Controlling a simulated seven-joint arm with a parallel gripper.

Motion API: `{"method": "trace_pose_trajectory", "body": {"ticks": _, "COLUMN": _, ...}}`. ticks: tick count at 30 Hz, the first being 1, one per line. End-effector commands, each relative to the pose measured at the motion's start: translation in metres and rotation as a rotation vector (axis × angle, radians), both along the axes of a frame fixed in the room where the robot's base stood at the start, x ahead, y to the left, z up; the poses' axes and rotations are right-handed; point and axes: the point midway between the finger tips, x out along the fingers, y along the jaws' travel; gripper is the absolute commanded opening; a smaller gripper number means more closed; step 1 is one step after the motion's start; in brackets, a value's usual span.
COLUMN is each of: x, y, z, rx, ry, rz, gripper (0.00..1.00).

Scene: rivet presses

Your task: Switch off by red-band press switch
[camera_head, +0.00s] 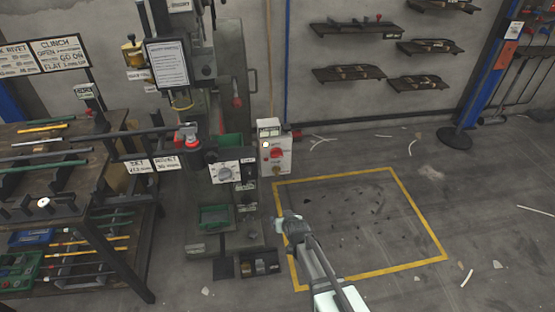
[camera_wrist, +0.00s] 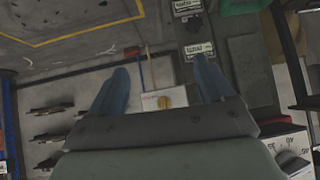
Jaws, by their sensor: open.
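In the wrist view my gripper (camera_wrist: 161,66) is open, with nothing held. Beyond its fingers a pale box (camera_wrist: 160,100) shows a round yellowish part; I cannot tell whether it is the same box.
A tool bench (camera_head: 60,200) stands at the left. Wall shelves (camera_head: 348,73) hang at the back. The yellow-framed floor (camera_head: 360,215) is clear apart from small scraps.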

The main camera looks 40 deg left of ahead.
Motion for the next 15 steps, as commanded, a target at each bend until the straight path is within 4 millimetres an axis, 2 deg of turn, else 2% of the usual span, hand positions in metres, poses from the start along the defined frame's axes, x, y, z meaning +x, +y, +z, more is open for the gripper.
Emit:
{"method": "trace_pose_trajectory", "body": {"ticks": 3, "x": 0.027, "y": 0.025, "z": 0.023, "rx": 0.138, "ry": -0.132, "rz": -0.014, "gripper": 0.81}}
{"method": "trace_pose_trajectory", "body": {"ticks": 6, "x": 0.043, "y": 0.038, "z": 0.049, "rx": 0.252, "ry": -0.246, "rz": -0.028, "gripper": 0.81}}
{"method": "trace_pose_trajectory", "body": {"ticks": 12, "x": 0.059, "y": 0.046, "z": 0.099, "rx": 0.432, "ry": -0.442, "rz": -0.052, "gripper": 0.81}}
{"method": "trace_pose_trajectory", "body": {"ticks": 15, "x": 0.061, "y": 0.045, "z": 0.116, "rx": 0.486, "ry": -0.507, "rz": -0.059, "gripper": 0.81}}
